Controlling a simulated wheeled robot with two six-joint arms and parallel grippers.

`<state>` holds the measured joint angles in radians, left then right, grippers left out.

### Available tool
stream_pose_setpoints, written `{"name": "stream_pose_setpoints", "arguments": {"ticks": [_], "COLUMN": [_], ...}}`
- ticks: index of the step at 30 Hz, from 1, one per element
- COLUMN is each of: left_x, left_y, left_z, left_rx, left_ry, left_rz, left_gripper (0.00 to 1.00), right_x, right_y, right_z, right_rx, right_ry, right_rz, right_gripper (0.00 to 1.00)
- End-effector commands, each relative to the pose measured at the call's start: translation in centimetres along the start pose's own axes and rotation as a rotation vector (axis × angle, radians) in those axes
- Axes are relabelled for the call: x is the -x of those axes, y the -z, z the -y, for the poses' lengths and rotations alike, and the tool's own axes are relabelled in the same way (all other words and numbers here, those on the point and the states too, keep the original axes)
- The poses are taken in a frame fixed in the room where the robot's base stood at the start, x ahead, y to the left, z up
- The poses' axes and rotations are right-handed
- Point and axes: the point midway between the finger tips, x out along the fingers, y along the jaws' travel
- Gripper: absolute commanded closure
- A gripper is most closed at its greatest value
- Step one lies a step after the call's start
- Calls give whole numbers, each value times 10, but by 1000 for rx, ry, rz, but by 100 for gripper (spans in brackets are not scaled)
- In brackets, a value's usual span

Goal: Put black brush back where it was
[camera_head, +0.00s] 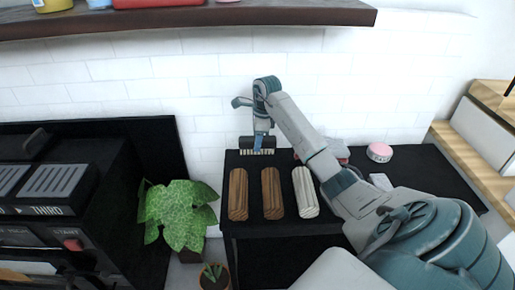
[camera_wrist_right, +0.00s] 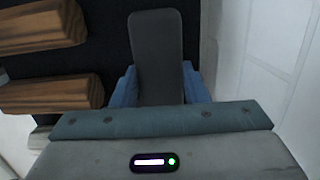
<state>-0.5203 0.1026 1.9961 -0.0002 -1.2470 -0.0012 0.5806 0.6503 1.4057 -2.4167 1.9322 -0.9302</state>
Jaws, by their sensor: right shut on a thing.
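The black brush (camera_head: 257,145) is at the back left of the black cabinet top (camera_head: 285,230), close to the white tiled wall. Its pale bristles face down; I cannot tell whether they touch the top. My right gripper (camera_head: 259,137) reaches down from above and is shut on it. In the right wrist view, the dark brush (camera_wrist_right: 157,55) lies between the blue fingers of the gripper (camera_wrist_right: 160,85). My left gripper is not in view.
Wooden blocks, two brown (camera_head: 238,194) (camera_head: 272,193) and one pale (camera_head: 305,192), lie in front of the brush. A pink round tin (camera_head: 380,152) stands to the right. A plant (camera_head: 180,212) stands left. A dark shelf (camera_head: 190,17) hangs above.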

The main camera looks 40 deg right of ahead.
Motion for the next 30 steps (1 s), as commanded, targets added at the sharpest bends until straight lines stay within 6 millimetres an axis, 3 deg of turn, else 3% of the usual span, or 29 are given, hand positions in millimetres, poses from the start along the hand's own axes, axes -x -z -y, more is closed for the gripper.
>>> {"name": "stream_pose_setpoints", "arguments": {"ticks": [8,21,22,25,30], "left_x": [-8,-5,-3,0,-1], "left_y": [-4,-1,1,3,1], "left_z": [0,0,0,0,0], "left_rx": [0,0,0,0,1], "left_ry": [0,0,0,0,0], "left_rz": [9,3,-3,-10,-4], "left_gripper": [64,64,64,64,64], "right_x": [-34,-38,-38,-38,-38], "right_y": [5,6,6,6,6], "right_z": [-1,0,0,0,0], "right_rx": [1,1,0,0,0], "right_ry": [-2,0,0,0,0], "right_rz": [0,0,0,0,0], "right_gripper": [81,81,57,38,38]}}
